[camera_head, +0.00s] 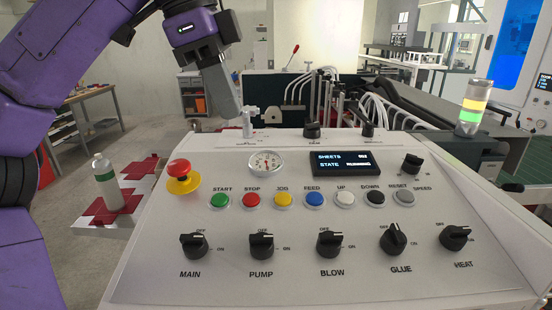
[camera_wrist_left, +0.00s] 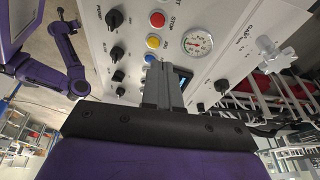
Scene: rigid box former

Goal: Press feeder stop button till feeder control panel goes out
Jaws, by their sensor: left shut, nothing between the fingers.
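The sloped white control panel (camera_head: 300,285) fills the front of the head view. Its red STOP button (camera_head: 251,200) sits between the green START button (camera_head: 219,200) and the yellow JOG button (camera_head: 283,200). The STOP button also shows in the left wrist view (camera_wrist_left: 157,19). The panel display (camera_head: 346,163) is lit, with a SHEETS line and a STATE line that seems to read running. My left gripper (camera_head: 236,117) is shut and empty, pointing down above the panel's back edge, apart from the STOP button. My right gripper is not visible.
A red mushroom button (camera_head: 180,168) on a yellow base stands at the panel's left. A round gauge (camera_head: 266,162) lies behind STOP. Several black rotary knobs (camera_head: 262,246) line the front. A white star-shaped handle (camera_wrist_left: 275,58) and a lit signal tower (camera_head: 473,106) stand beyond.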

